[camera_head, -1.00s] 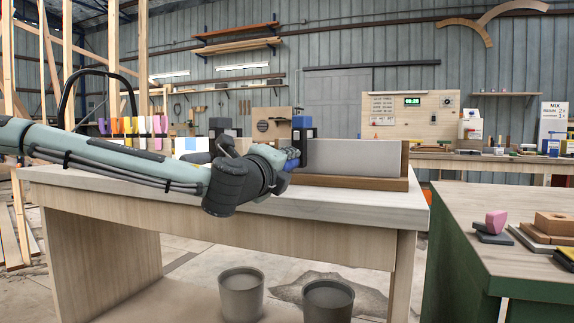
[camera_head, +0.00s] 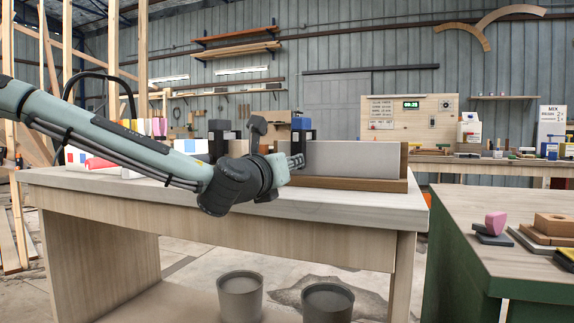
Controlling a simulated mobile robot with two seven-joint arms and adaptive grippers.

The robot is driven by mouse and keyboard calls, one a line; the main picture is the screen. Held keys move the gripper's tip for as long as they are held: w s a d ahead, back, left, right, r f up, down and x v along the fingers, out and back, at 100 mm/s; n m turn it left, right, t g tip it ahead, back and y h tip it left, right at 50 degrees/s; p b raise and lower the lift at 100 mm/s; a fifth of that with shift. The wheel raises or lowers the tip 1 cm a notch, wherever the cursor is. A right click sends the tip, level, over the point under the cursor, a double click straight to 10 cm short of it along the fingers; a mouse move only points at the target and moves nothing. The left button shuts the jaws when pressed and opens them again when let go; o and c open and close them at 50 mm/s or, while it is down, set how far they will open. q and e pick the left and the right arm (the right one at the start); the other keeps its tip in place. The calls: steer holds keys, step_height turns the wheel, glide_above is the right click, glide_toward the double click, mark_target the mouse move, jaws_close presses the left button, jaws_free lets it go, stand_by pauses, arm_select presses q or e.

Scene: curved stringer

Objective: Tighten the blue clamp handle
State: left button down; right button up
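The clamp with a blue top (camera_head: 301,123) and dark body stands upright at the left end of a grey panel on the workbench. My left arm comes in from the left. My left gripper (camera_head: 292,162) is low in front of the clamp, its grey, ridged end close to the panel's left edge. A dark part (camera_head: 257,124) sticks up behind the wrist; I cannot tell whether it belongs to the gripper. The blue handle is not clearly visible at the gripper, and the fingers' opening cannot be made out. My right gripper is out of view.
The grey panel (camera_head: 352,158) stands along a brown wooden form (camera_head: 375,184) on the workbench (camera_head: 340,205). Another dark clamp (camera_head: 219,126) stands behind my arm. Coloured items (camera_head: 100,160) lie at the bench's left. A green-sided table (camera_head: 480,255) is at the right.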

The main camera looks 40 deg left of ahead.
arm_select(q)
steer(key=shift+d+m, duration=0.1)
steer(key=shift+m, duration=1.1)
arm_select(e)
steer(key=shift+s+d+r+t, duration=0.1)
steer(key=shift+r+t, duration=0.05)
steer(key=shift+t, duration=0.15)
arm_select(q)
steer(key=c, duration=1.3)
jaws_free()
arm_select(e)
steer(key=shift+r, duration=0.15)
arm_select(q)
steer(key=shift+v, duration=3.7)
steer(key=shift+s, duration=0.1)
